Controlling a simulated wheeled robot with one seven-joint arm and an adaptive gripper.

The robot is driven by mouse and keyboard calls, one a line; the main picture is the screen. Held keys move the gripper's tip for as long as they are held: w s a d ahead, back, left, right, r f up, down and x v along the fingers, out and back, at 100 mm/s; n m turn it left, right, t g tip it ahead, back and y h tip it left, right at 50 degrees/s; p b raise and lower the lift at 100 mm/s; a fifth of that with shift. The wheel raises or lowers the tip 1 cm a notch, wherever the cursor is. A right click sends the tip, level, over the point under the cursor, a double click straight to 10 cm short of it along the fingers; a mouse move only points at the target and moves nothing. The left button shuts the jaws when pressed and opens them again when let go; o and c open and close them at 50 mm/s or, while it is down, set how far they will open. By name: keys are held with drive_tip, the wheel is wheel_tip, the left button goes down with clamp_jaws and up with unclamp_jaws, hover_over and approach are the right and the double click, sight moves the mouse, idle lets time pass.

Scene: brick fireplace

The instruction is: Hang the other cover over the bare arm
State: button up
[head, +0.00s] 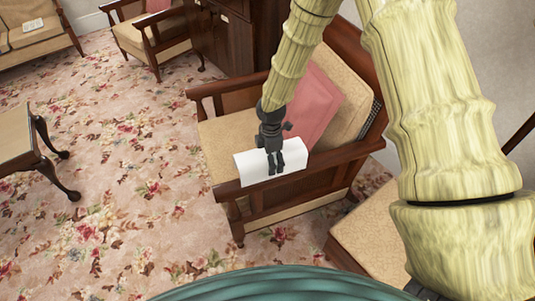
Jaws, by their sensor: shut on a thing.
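A white cover (251,168) is in the head view, held at its upper side by my gripper (275,171), which is shut on it. The cover overlaps the near wooden arm (335,157) of the armchair (222,137) and part of its seat. I cannot tell whether it touches the arm or hangs just above it. The far arm (228,87) of this chair shows bare wood. A pink cushion (310,103) leans on the chair's backrest.
A second armchair (150,42) stands behind, next to a dark wooden cabinet (227,40). A footstool or small table (22,140) is at the left. A beige padded seat (368,232) is close at the lower right. The flowered carpet (120,200) is open at the left.

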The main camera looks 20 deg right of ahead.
drive_tip(key=shift+a+f+b, duration=0.25)
drive_tip(key=shift+f+b, duration=0.1)
drive_tip(key=shift+w+a+f+b, duration=0.1)
drive_tip(key=shift+f+b, duration=0.45)
drive_tip(key=shift+f, duration=0.1)
wheel_tip(320, 180, down, 5)
drive_tip(key=b, duration=0.4)
drive_tip(key=shift+b, duration=0.35)
drive_tip(key=shift+f+b, duration=0.5)
drive_tip(key=shift+f, duration=1.75)
drive_tip(key=o, duration=1)
drive_tip(key=shift+c, duration=0.2)
wheel_tip(320, 180, up, 12)
drive_tip(key=shift+r, duration=0.1)
